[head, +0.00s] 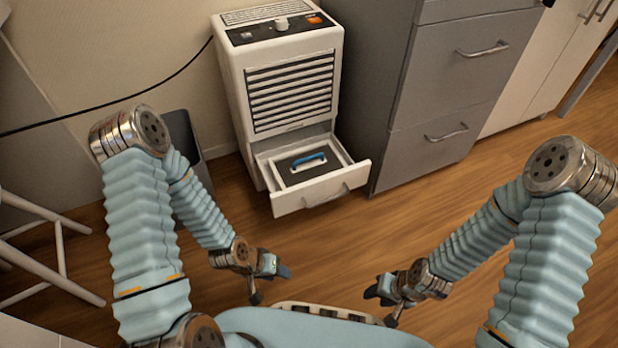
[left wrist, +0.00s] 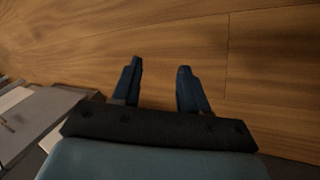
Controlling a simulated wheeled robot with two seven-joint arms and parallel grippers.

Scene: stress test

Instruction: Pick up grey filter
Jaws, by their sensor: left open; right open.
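The grey filter (head: 291,174) lies in the pulled-out drawer (head: 291,211) at the bottom of the white air unit (head: 285,52). It is a dark grey panel in a pale frame, with a blue handle (head: 309,161) on top. My left gripper (head: 271,278) is low over the floor, in front of and below the drawer, apart from it. In the left wrist view its two fingers (left wrist: 158,85) are spread, with only floor between them. My right gripper (head: 381,296) is to the right of it, low, open and apart from everything.
A dark bin (head: 182,131) stands left of the unit, and grey drawer cabinets (head: 437,90) stand to its right. A white stool (head: 50,255) is at the far left. A black cable (head: 110,115) runs along the wall. Wooden floor (head: 345,235) before the drawer is clear.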

